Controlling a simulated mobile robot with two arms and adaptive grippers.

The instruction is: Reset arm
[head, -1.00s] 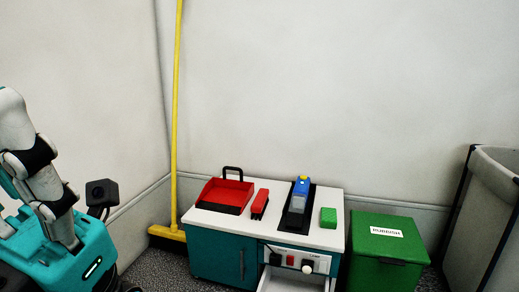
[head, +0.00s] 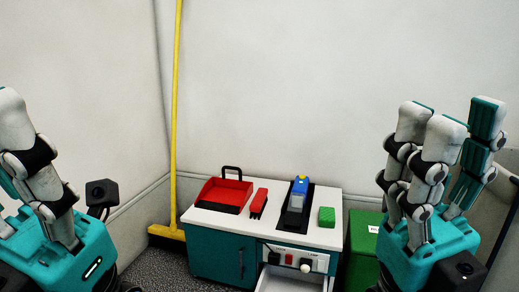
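My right gripper (head: 445,145) is raised at the right of the head view, its grey and teal fingers pointing up and spread apart. It is open and nothing shows between the fingers. My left gripper (head: 40,185) is at the left edge, with its fingers partly cut off by the frame. Whether it is open or shut cannot be told. Both grippers are in front of the station and apart from its objects.
A white-topped cabinet (head: 222,220) bears a red dustpan (head: 222,192), a red brush (head: 258,203), a blue-topped device (head: 299,190) and a green sponge (head: 326,216). Its drawer (head: 290,284) is open. A yellow broom (head: 175,120) stands in the corner. My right gripper partly hides a green bin (head: 362,240).

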